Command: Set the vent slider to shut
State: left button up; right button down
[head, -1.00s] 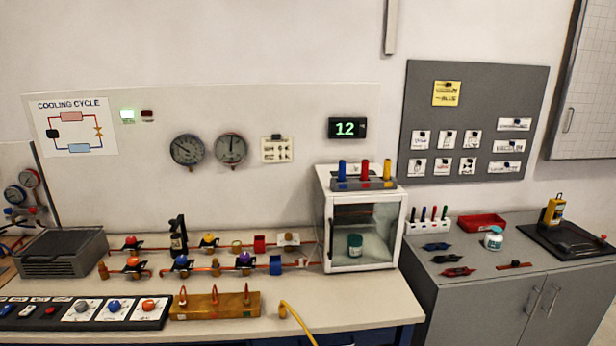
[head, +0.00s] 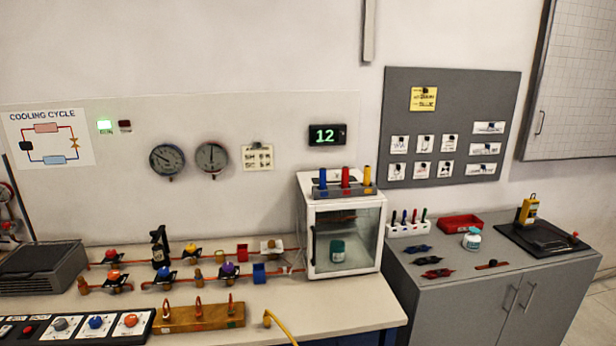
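Neither of my grippers shows in the head view, and nothing touches the strip.
The grey cabinet top (head: 455,288) also holds a red tray (head: 461,224), a white-and-teal jar (head: 472,239), a pen rack (head: 408,230) and a black scale-like plate (head: 543,241). A white glass-fronted box (head: 342,266) stands on the bench to the left.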

aim_at(337, 178)
jog(key=u, duration=0.4)
jog(key=l+u, duration=0.85)
jog(key=k+l+u, duration=0.15)
jog(key=l, duration=0.45)
jog(key=l+u, duration=0.1)
jog(key=l, duration=0.45)
